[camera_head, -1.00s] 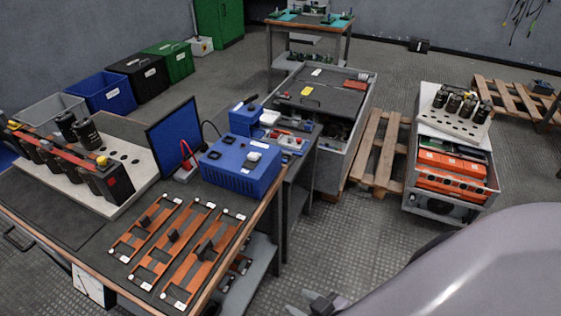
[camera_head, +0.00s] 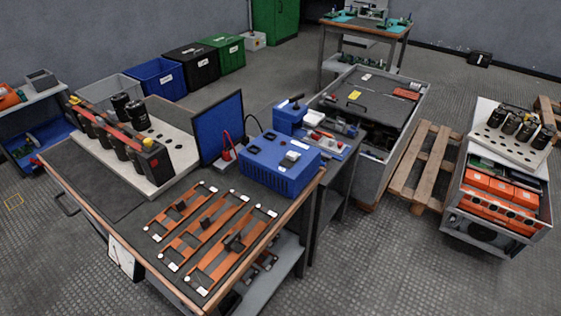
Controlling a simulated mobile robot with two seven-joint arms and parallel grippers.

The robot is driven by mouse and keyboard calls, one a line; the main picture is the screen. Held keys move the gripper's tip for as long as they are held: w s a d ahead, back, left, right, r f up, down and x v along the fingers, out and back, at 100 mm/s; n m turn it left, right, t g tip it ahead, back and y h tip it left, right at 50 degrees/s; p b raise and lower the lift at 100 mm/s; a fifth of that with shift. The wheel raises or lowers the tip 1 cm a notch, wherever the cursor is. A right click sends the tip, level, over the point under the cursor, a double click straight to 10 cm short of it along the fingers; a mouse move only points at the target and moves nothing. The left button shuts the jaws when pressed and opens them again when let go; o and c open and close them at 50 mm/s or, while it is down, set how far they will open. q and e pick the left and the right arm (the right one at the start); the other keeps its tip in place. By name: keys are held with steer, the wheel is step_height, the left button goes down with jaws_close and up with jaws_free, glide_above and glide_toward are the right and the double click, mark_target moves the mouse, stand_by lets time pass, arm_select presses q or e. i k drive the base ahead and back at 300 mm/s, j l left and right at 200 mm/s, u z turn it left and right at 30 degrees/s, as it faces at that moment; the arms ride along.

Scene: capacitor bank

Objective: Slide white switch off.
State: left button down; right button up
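A blue box (camera_head: 279,170) stands on the near workbench (camera_head: 110,226), at its far right corner. A small light block (camera_head: 291,156) on its top may be the white switch; its position is too small to read. A red and a black cable rise beside the box. Another white piece (camera_head: 313,118) sits farther back, beside a smaller blue box (camera_head: 290,118); I cannot tell what it is. Neither of my grippers is in view.
Orange frames (camera_head: 212,232) lie on the bench's front part. A blue panel (camera_head: 220,128) stands left of the blue box. A grey cabinet (camera_head: 375,170), a wooden pallet (camera_head: 428,168) and an orange-filled crate (camera_head: 500,210) stand to the right. Floor at lower right is clear.

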mark_target(291, 155)
steer(key=l+u, duration=0.15)
steer(key=u, duration=0.25)
steer(key=i+l+u, duration=0.1)
steer(key=u, duration=0.3)
steer(key=l+u, duration=0.25)
steer(key=u, duration=0.15)
steer(key=l+u, duration=0.4)
steer(key=l, duration=0.35)
steer(key=k+l, duration=0.1)
steer(key=l, duration=0.4)
steer(key=k+l+u, duration=0.1)
steer(key=l, duration=0.35)
steer(key=k+l, duration=0.1)
steer(key=l, duration=0.4)
